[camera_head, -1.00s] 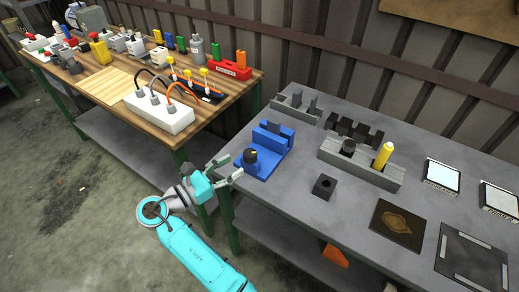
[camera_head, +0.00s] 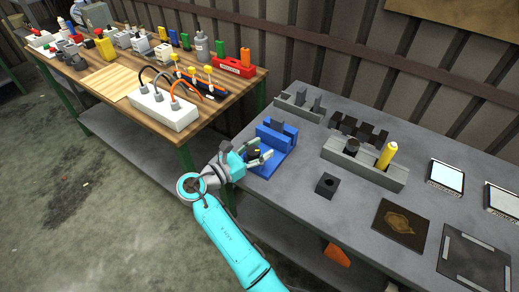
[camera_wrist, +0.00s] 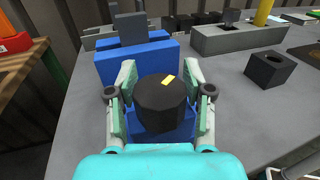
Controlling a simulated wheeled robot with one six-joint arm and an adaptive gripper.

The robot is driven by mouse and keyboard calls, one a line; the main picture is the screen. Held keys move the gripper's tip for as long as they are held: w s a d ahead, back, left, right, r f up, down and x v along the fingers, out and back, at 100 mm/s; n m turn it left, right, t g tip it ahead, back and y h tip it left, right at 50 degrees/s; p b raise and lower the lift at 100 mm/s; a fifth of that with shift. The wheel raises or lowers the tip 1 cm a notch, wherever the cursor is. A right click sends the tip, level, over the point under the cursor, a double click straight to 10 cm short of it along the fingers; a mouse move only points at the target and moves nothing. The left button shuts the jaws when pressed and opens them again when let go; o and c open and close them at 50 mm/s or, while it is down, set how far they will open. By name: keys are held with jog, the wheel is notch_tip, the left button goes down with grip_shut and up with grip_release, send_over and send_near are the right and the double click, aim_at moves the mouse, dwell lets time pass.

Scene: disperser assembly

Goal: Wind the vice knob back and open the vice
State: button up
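The blue vice (camera_head: 277,142) stands at the left end of the grey table, and its jaw block also shows in the wrist view (camera_wrist: 137,62). A dark grey piece (camera_wrist: 131,29) stands upright at the jaws. The black round vice knob (camera_wrist: 160,103) with a yellow mark on top faces the wrist camera. My gripper (camera_head: 262,154) is at the knob, with one finger on each side of it in the wrist view (camera_wrist: 160,100). The fingers are spread around the knob; whether their pads touch it is not clear. In the head view the gripper hides most of the knob.
A black block with a hole (camera_head: 327,185) sits right of the vice. Behind it is a grey holder (camera_head: 365,166) with a yellow cylinder (camera_head: 387,155). A wooden table (camera_head: 115,82) with a white power strip (camera_head: 163,111) stands to the left. Bare tabletop lies in front of the vice.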

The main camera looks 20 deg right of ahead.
jog(key=c, duration=0.8)
jog(key=shift+c, duration=0.3)
jog(key=shift+n+t, duration=0.3)
jog(key=shift+t, duration=0.2)
jog(key=shift+o, duration=0.2)
jog(key=n+t+y, duration=0.1)
jog(key=t, duration=0.1)
jog(key=n+t+y, duration=0.1)
jog(key=shift+w+a+n+t, duration=0.1)
jog(key=shift+w+n+t, duration=0.1)
jog(key=shift+n+t, duration=0.2)
jog(key=n+t+y, duration=0.3)
jog(key=t+y, duration=0.1)
jog(key=shift+w+a+n, duration=0.25)
jog(key=shift+n, duration=0.05)
jog(key=n+t+y, duration=0.1)
jog(key=y, duration=0.1)
jog(key=n+t+y, duration=0.1)
jog(key=n+y, duration=0.1)
jog(key=a+n+t+y, duration=0.1)
jog(key=y, duration=0.1)
jog(key=shift+w, duration=0.25)
jog(key=shift+n+t+y, duration=0.4)
jog(key=shift+n+y, duration=0.4)
jog(key=shift+y, duration=0.2)
jog(key=shift+w+a+f+n+y, duration=0.1)
jog(key=shift+a+n+y, duration=0.1)
jog(key=shift+n+y, duration=0.7)
